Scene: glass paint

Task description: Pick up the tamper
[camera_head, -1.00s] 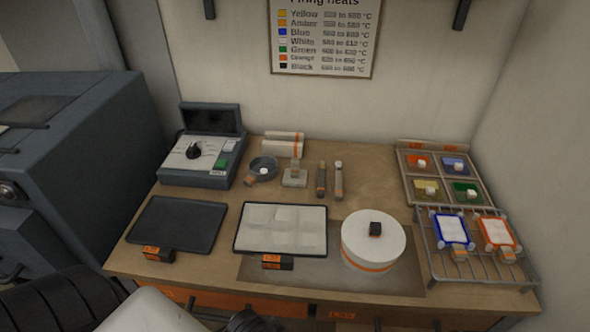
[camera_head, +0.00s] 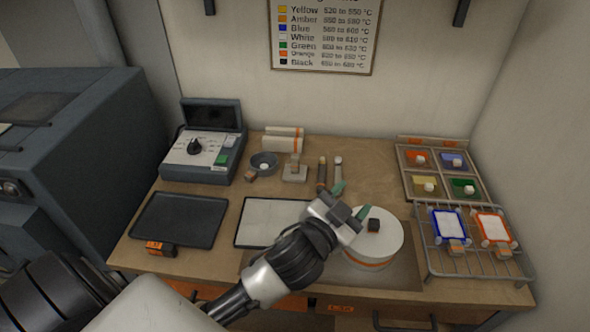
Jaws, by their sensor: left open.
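A small pale block with an upright tan handle, which looks like the tamper (camera_head: 294,172), stands at the back middle of the table, left of two upright-looking slim tools. My left gripper (camera_head: 350,200) is open, with its green fingertips apart and nothing between them. It hangs over the table's middle, to the right of and nearer than the tamper, between the white tray (camera_head: 262,212) and the round white lidded drum (camera_head: 390,235). My left arm hides the tray's right part and the drum's left edge. My right gripper is out of view.
Two slim tools (camera_head: 322,172) lie right of the tamper, and a small round dish (camera_head: 264,160) is left of it. A control box (camera_head: 203,155) and dark tray (camera_head: 180,220) are at left. A wire rack (camera_head: 470,263) and paint tray (camera_head: 440,178) are at right.

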